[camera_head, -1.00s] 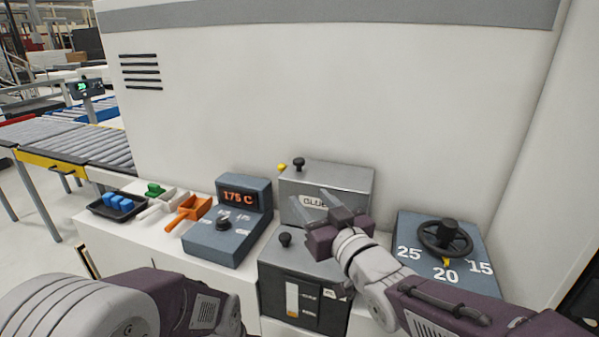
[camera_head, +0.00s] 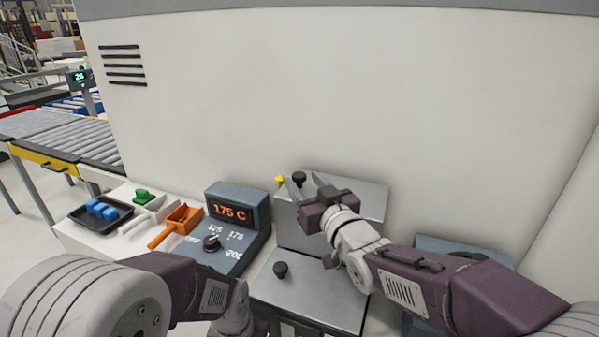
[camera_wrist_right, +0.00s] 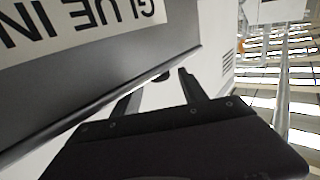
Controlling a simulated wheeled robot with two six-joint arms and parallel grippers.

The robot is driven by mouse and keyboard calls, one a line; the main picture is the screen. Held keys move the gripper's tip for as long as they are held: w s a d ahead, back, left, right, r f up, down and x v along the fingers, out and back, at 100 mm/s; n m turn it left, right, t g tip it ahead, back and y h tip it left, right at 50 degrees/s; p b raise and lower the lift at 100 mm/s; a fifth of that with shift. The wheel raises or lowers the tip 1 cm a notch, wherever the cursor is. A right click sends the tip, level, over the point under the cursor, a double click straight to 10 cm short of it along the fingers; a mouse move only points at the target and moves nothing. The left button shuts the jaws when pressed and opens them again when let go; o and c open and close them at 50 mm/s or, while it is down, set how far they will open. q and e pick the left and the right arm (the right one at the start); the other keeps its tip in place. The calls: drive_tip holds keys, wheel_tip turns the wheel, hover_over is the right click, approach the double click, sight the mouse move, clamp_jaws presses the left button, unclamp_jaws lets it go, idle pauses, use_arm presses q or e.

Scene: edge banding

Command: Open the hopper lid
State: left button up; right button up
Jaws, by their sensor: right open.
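In the right wrist view the knob (camera_wrist_right: 162,77) appears between and beyond the fingertips; contact cannot be told. The lid's surface is seen at a shallow angle and looks closed. My left forearm shows at the bottom; its gripper is out of sight.
A lower grey box with a black knob (camera_head: 281,269) stands in front. To the left are a control box reading 175 C (camera_head: 231,212), an orange scoop (camera_head: 182,218) and a black tray (camera_head: 82,222) with blue pieces. My right arm partly hides the blue-grey dial box (camera_head: 465,247).

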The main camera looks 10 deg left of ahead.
sight(302, 179)
drive_tip(key=x, duration=0.3)
drive_tip(key=shift+w+a+p, duration=0.15)
drive_tip(key=shift+w+p, duration=0.1)
drive_tip(key=shift+p, duration=0.05)
clamp_jaws()
idle(1.2)
